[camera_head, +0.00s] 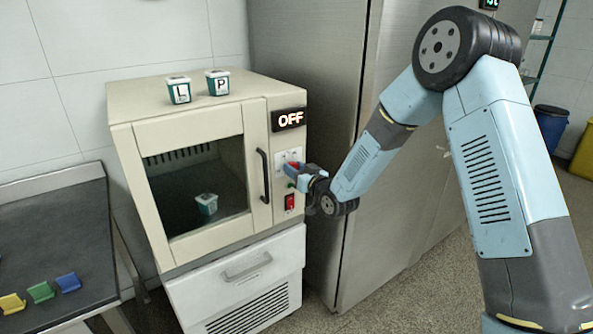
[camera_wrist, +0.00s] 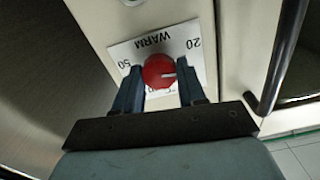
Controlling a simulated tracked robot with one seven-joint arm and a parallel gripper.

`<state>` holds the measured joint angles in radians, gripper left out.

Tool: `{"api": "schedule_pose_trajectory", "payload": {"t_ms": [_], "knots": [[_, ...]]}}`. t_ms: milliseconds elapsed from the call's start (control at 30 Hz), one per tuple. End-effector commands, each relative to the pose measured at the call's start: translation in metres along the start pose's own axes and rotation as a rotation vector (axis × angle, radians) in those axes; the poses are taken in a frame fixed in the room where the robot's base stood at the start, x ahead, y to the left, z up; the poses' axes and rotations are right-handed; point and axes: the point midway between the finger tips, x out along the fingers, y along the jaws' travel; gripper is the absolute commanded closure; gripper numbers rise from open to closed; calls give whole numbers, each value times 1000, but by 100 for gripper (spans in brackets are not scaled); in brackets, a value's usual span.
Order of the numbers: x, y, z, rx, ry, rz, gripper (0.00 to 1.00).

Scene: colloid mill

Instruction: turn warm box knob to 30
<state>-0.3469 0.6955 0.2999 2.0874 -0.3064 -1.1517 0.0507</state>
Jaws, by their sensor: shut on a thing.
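The warm box (camera_head: 190,112) is a cream cabinet with a glass door, and its display (camera_head: 289,119) reads OFF. In the wrist view its red knob (camera_wrist: 158,71) sits on a white dial plate (camera_wrist: 146,45) marked WARM, 50 and 20. A white pointer line on the knob points to the right in that view; other dial marks are partly hidden. My gripper (camera_wrist: 160,90) has its two blue fingers on either side of the knob, shut on it. In the head view my gripper (camera_head: 300,175) is at the control panel and hides most of the knob.
A black door handle (camera_head: 263,176) is close left of the panel, with a red switch (camera_head: 290,202) below. Two labelled tubs (camera_head: 179,90) stand on top, another tub (camera_head: 206,203) is inside. A steel cabinet (camera_head: 330,80) stands close on the right.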

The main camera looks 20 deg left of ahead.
Motion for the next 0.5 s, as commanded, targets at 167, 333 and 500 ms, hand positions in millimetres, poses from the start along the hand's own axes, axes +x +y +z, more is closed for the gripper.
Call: {"api": "schedule_pose_trajectory", "payload": {"t_ms": [167, 333, 500], "knots": [[0, 2, -1, 141, 2, 2, 90], [0, 3, 0, 302, 2, 2, 90], [0, 4, 0, 464, 2, 2, 90]]}}
